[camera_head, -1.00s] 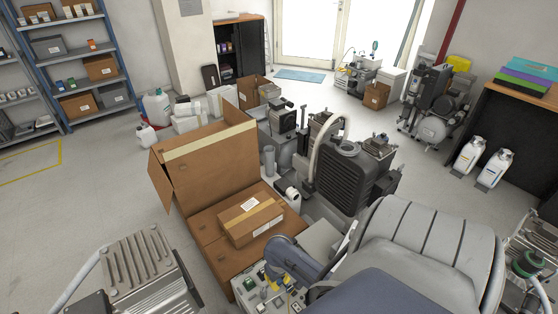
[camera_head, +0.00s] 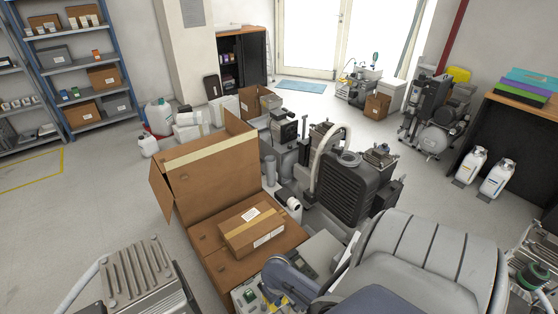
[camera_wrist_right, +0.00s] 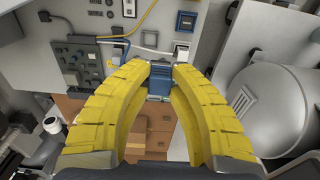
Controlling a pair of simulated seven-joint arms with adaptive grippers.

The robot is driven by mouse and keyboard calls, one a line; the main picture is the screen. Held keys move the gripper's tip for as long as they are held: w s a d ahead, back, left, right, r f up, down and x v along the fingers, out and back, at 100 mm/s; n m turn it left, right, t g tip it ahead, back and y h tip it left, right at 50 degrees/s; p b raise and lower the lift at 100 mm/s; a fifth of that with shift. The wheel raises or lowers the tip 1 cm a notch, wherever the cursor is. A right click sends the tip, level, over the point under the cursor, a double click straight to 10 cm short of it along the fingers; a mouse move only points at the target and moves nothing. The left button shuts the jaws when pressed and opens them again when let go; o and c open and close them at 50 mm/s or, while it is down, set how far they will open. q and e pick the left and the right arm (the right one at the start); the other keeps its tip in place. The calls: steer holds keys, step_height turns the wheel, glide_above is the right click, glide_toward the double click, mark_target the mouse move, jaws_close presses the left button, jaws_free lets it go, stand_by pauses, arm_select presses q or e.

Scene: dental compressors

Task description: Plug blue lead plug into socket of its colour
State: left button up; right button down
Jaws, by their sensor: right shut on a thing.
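My right gripper (camera_wrist_right: 160,72) has yellow fingers shut on the blue plug (camera_wrist_right: 160,84) in the right wrist view. A blue-rimmed square socket (camera_wrist_right: 187,21) is on the light grey panel (camera_wrist_right: 220,12), above and to the right of the plug in the picture. The plug appears apart from it. In the head view, the right gripper (camera_head: 281,300) shows as a small yellow patch beside the panel (camera_head: 242,291) at the bottom edge, largely hidden by my arm. The left gripper is not in view.
A white plug (camera_wrist_right: 181,51) with a white cable is near the right fingertip. A grey tank (camera_wrist_right: 262,115) is at right.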

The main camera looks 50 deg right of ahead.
steer(key=s+a+f, duration=0.2)
steer(key=a+f, duration=0.4)
steer(key=f, duration=0.1)
steer(key=shift+a+f, duration=0.15)
steer(key=shift+a, duration=0.1)
stand_by(0.5)
steer(key=shift+f, duration=3.5)
steer(key=c, duration=2.2)
jaws_free()
steer(key=shift+f, duration=1.15)
steer(key=c, duration=0.8)
jaws_free()
steer(key=shift+o, duration=0.2)
step_height(320, 180, up, 7)
